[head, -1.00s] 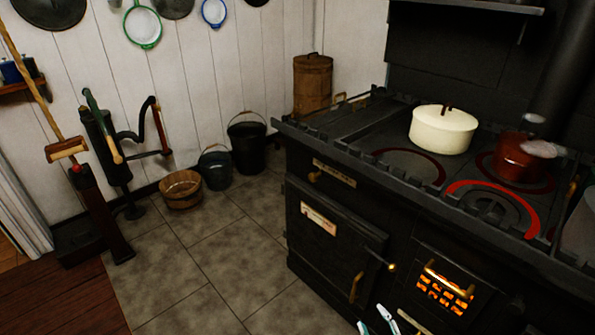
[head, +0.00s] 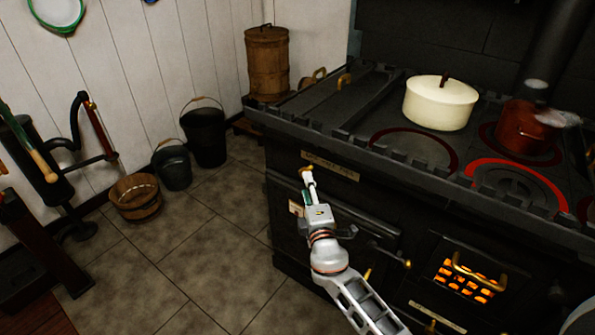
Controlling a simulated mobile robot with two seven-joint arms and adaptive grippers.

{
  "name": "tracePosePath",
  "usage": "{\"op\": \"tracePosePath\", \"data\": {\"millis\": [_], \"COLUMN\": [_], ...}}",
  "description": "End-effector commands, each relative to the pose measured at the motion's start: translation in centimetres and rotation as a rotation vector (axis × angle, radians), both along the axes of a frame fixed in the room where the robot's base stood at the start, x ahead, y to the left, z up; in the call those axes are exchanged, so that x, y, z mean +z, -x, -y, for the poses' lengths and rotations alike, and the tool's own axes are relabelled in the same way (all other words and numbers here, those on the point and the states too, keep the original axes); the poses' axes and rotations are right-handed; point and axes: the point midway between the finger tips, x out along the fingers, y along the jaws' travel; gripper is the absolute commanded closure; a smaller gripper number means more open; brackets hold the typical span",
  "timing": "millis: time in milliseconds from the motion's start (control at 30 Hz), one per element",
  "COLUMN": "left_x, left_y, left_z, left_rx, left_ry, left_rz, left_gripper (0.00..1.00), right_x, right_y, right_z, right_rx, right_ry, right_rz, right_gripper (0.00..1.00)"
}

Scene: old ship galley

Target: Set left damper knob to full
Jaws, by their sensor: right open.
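The left damper knob (head: 305,172) is a small brass knob on the black stove's upper front, just left of a brass label plate (head: 330,165). My right gripper (head: 309,184) is open, with its fingertips right at the knob, just below it in the head view. The fingers partly cover the knob's lower side, and I cannot tell whether they touch it. The knob's exact setting is too small to read. My left gripper is out of view.
My right arm crosses in front of the oven door (head: 363,231). A cream pot (head: 440,104) and a red kettle (head: 527,130) stand on the stove (head: 392,177). The firebox grate (head: 463,279) glows at lower right. Buckets and a wooden tub (head: 136,197) stand left; the tiled floor between is clear.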

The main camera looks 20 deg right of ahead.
Motion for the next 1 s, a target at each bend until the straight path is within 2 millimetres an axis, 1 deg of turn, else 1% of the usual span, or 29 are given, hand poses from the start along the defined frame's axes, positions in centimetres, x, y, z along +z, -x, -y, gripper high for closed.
{"op": "tracePosePath", "data": {"millis": [200, 400, 600, 833, 867, 900, 967, 1000], "left_x": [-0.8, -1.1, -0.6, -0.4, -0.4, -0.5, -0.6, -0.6], "left_y": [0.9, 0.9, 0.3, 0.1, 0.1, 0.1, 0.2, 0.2], "left_z": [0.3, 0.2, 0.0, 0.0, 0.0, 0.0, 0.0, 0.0], "left_rx": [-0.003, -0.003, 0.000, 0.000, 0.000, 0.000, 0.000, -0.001], "left_ry": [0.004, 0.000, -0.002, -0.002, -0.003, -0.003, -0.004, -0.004], "left_rz": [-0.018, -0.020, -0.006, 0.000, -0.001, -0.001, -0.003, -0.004], "left_gripper": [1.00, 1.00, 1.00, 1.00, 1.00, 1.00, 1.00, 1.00], "right_x": [0.0, -0.1, 0.0, 0.0, 0.0, 0.0, 0.0, 0.0], "right_y": [-3.4, -5.9, -6.9, -6.9, -6.9, -6.9, -6.9, -6.9], "right_z": [0.4, 0.8, 0.9, 0.9, 0.9, 0.9, 0.9, 0.9], "right_rx": [0.000, -0.001, 0.000, 0.000, 0.000, 0.000, 0.000, 0.000], "right_ry": [-0.001, -0.001, -0.003, -0.004, -0.004, -0.004, -0.004, -0.004], "right_rz": [0.000, -0.001, -0.001, -0.001, -0.001, -0.001, -0.001, -0.001], "right_gripper": [0.60, 0.60, 0.60, 0.60, 0.62, 0.73, 0.88, 0.99]}}
